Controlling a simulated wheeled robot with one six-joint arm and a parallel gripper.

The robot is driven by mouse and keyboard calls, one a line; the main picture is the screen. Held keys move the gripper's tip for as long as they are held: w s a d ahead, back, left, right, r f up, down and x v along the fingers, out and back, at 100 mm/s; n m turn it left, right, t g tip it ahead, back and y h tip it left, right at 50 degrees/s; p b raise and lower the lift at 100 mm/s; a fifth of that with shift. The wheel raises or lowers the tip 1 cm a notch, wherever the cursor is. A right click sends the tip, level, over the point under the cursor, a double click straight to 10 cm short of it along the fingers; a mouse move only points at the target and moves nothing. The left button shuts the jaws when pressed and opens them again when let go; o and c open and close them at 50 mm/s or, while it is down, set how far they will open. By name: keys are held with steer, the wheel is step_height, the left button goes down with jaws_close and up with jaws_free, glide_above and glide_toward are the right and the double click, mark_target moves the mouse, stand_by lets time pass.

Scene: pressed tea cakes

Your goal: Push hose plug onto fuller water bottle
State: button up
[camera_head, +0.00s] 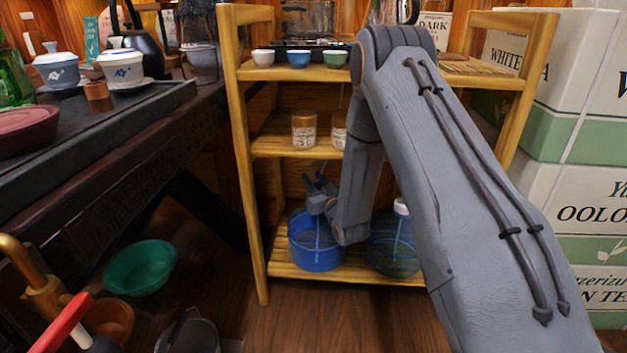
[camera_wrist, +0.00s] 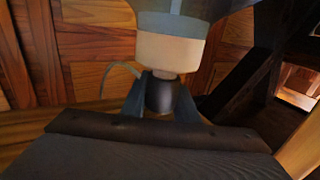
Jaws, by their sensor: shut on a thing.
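My gripper (camera_head: 316,184) is at the left bottle on the bottom shelf in the head view. In the wrist view its fingers (camera_wrist: 161,95) are shut on a dark rounded hose plug. A pale thin hose (camera_wrist: 117,67) curves off to the left behind it. The plug is right at a cream bottle neck (camera_wrist: 170,50) under a translucent grey-blue body; I cannot tell whether it is seated. In the head view the left bottle (camera_head: 316,256) is deep blue. The right bottle (camera_head: 395,256) is clear bluish with a white neck (camera_head: 401,207), partly hidden by my arm. Their water levels are unclear.
The wooden shelf (camera_head: 246,170) has posts close to my gripper. Cups (camera_head: 299,58) stand on its top, and jars (camera_head: 304,130) on the middle board. White boxes (camera_head: 575,190) are stacked right. A green basin (camera_head: 140,268) lies left; a dark tea table (camera_head: 120,150) stands above it.

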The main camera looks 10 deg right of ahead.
steer(key=shift+f, duration=0.45)
steer(key=o, duration=1.1)
steer(key=shift+o, duration=0.2)
